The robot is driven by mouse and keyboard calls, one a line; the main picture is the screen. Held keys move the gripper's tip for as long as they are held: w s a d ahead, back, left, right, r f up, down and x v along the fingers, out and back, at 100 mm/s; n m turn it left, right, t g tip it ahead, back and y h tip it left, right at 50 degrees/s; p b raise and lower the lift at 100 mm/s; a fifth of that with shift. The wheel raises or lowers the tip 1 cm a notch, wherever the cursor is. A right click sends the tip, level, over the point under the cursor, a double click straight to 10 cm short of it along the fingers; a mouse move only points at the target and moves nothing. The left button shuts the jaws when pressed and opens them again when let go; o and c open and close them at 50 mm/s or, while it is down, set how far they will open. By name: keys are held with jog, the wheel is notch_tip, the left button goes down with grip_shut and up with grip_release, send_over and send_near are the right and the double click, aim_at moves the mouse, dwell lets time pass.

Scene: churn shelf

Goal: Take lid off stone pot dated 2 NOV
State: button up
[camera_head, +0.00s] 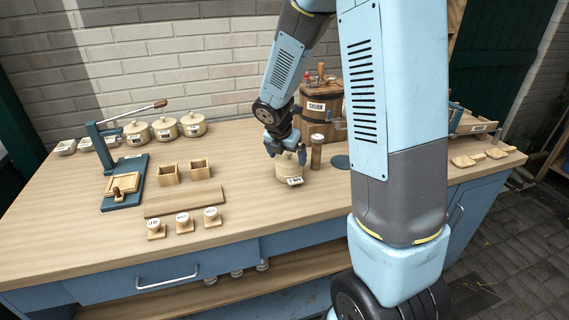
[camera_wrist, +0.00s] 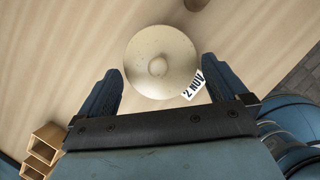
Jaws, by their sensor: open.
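The stone pot (camera_head: 288,172) is cream and stands on the wooden bench, right of the middle. In the wrist view its round lid (camera_wrist: 160,62) with a central knob (camera_wrist: 157,67) faces the camera, and a white label (camera_wrist: 194,85) at its lower right reads 2 NOV. My gripper (camera_head: 289,152) is above the pot, pointing down. In the wrist view my gripper (camera_wrist: 162,90) is open, one finger on each side of the lid's near part, with nothing seen between them but the lid.
A brown churn (camera_head: 322,110) stands behind the pot, and a tall cylinder (camera_head: 316,152) is close at its right. Several lidded pots (camera_head: 164,129) stand at the back left near a blue lever press (camera_head: 123,183). Wooden boxes (camera_head: 199,169) and stamps (camera_head: 183,222) lie left.

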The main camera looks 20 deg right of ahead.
jog(key=shift+x, duration=1.25)
jog(key=c, duration=0.7)
